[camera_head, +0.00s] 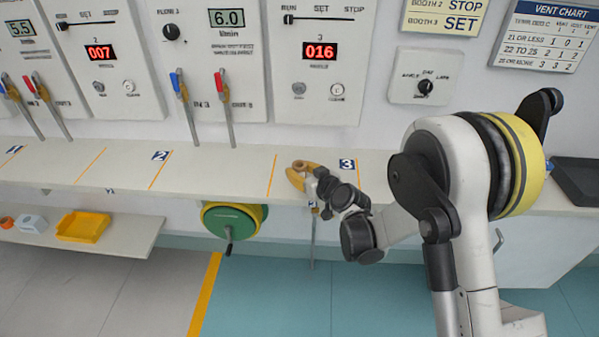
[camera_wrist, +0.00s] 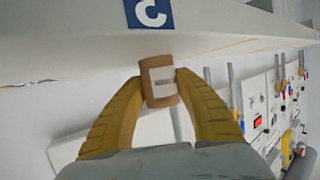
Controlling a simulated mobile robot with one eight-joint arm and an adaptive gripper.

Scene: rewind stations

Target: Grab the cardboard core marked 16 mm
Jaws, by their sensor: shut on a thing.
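My gripper (camera_wrist: 160,84) has its two yellow fingers closed on the sides of a brown cardboard core (camera_wrist: 151,99) in the wrist view. The core carries a pale label whose marking is too blurred to read. It is close below a white shelf edge with a blue "C" tag. In the head view my gripper (camera_head: 298,174) is at the front of the long white shelf, just left of the "3" tag. I cannot make out the core there.
The long white shelf (camera_head: 220,168) runs beneath wall panels with levers. A green and yellow reel (camera_head: 228,217) hangs below it. A lower shelf (camera_head: 130,236) at left holds a yellow tray (camera_head: 84,228), a pale block (camera_head: 31,223) and a small orange thing (camera_head: 7,222). A dark tray (camera_head: 577,180) lies right.

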